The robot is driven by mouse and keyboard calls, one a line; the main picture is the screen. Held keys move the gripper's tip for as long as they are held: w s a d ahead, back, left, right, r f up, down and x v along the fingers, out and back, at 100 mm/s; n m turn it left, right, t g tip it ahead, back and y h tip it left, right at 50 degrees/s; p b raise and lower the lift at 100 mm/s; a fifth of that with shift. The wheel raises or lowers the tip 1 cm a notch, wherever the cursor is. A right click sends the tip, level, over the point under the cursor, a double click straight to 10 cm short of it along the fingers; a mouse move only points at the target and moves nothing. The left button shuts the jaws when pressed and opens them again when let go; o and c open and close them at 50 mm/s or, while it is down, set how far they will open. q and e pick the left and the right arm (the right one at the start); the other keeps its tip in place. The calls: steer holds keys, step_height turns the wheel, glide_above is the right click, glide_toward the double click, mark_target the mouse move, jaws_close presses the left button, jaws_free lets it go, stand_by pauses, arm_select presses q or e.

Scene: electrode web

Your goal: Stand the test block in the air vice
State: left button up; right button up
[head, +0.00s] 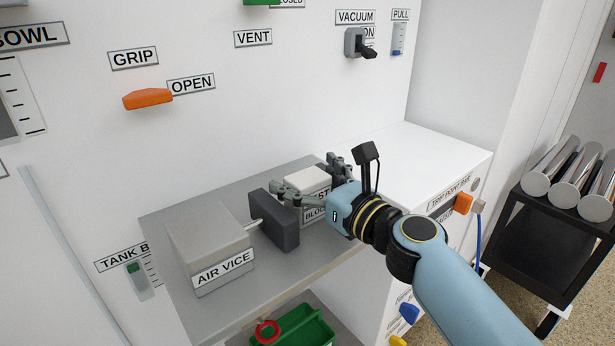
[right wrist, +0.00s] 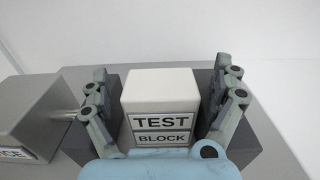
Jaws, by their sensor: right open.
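The white test block (head: 307,182) stands upright on the grey shelf between the dark jaws of the air vice (head: 212,245). In the right wrist view the test block (right wrist: 160,106) shows its label, with a dark jaw on each side and small gaps beside it. My right gripper (head: 311,180) is open, with one finger on each side of the block. In the right wrist view the fingers of my right gripper (right wrist: 164,105) stand apart from the block's sides. The far jaw is partly hidden by the gripper. My left gripper is not in view.
An orange lever (head: 147,99) on the wall sits between the GRIP and OPEN labels, its tip by OPEN. A green bin (head: 305,328) is below the shelf. A white ledge (head: 400,150) is clear at right. Metal cylinders (head: 566,180) lie on a black cart (head: 545,235).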

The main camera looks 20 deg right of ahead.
steer(key=shift+r, duration=0.25)
steer(key=v, duration=1.2)
steer(key=shift+b, duration=0.45)
steer(key=shift+a, duration=0.1)
